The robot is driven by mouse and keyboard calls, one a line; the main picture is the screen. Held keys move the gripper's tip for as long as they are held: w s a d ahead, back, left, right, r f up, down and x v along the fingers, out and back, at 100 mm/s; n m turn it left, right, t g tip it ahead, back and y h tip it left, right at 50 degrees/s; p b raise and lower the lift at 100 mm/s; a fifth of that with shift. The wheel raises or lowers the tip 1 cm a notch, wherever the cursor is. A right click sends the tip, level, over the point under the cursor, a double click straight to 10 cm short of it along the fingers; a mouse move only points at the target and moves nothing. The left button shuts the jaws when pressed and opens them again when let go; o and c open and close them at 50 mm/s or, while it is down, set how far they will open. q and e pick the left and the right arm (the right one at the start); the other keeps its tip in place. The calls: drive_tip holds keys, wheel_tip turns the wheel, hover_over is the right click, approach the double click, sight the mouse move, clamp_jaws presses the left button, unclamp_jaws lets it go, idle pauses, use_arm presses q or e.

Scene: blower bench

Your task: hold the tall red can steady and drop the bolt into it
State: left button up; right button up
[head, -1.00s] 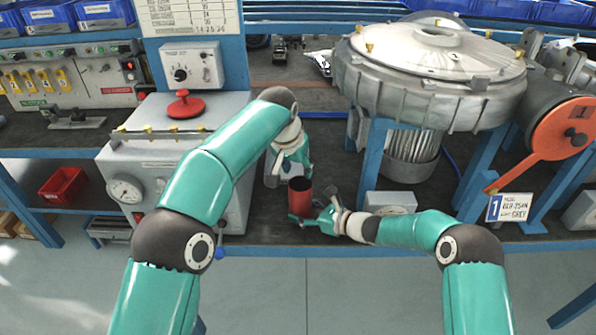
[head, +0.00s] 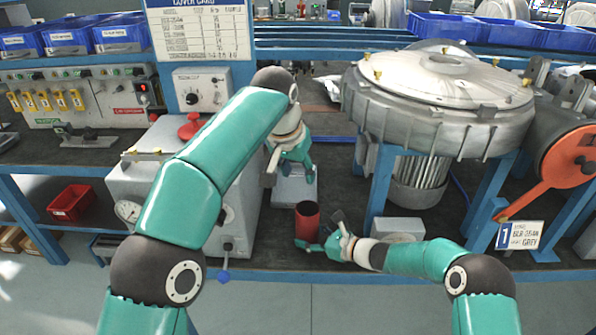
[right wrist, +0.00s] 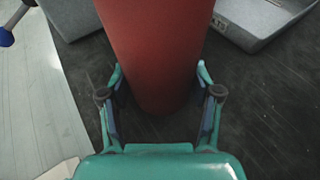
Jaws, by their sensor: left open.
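The tall red can (head: 307,224) stands upright near the front edge of the bench, its dark open top facing up. My right gripper (head: 308,244) is low at the can. In the right wrist view its two fingers (right wrist: 160,88) lie on either side of the red can (right wrist: 155,45) and appear to touch it. My left gripper (head: 291,172) is open, behind and above the can, over a grey block-like object (head: 295,191). I cannot make out the bolt in either view.
A large grey blower housing (head: 440,95) stands on blue supports to the right. A grey box with a gauge (head: 128,210) is on the left behind my left arm. A small pale box (head: 398,228) sits right of the can. The bench front edge (head: 400,276) is close.

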drive_tip(key=o, duration=0.5)
drive_tip(key=shift+c, duration=0.2)
